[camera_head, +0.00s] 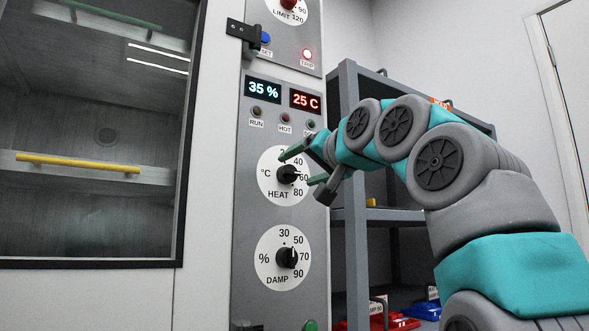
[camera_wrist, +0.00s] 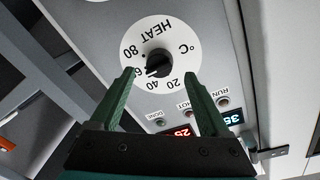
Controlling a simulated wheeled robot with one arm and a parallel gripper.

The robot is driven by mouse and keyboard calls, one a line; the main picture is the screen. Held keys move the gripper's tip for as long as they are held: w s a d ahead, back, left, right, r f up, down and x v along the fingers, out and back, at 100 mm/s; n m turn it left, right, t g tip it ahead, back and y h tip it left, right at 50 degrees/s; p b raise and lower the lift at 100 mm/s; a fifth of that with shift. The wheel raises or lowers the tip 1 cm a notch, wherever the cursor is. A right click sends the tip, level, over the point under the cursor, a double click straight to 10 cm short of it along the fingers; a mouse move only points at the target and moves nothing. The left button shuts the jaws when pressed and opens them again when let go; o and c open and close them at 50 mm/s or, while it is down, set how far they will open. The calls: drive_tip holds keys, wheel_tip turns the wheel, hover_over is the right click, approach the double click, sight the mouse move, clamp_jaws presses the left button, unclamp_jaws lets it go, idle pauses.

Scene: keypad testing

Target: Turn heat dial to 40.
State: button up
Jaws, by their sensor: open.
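The heat dial (camera_head: 268,187) is a round white plate on the grey control panel, marked 20, 40, 60 and 80. Its black knob (camera_head: 286,174) has a white pointer line that looks directed near 60. In the wrist view the dial (camera_wrist: 180,33) appears upside down, with its knob (camera_wrist: 158,62) just beyond the fingertips. My gripper (camera_head: 297,170) is open and empty in front of the dial. In the wrist view the green fingers of my gripper (camera_wrist: 158,75) lie to either side of the knob, apart from it. The exact depth gap is unclear.
The damp dial (camera_head: 267,271) sits below the heat dial. Above are displays reading 35 % (camera_head: 263,88) and 25 C (camera_head: 305,100), with small lamps underneath. A glazed chamber door (camera_head: 187,130) is at left. A grey shelf rack (camera_head: 352,250) stands at right, behind my arm.

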sight(293, 172)
drive_tip(key=shift+p+x, duration=0.45)
drive_tip(key=shift+x, duration=1.3)
clamp_jaws()
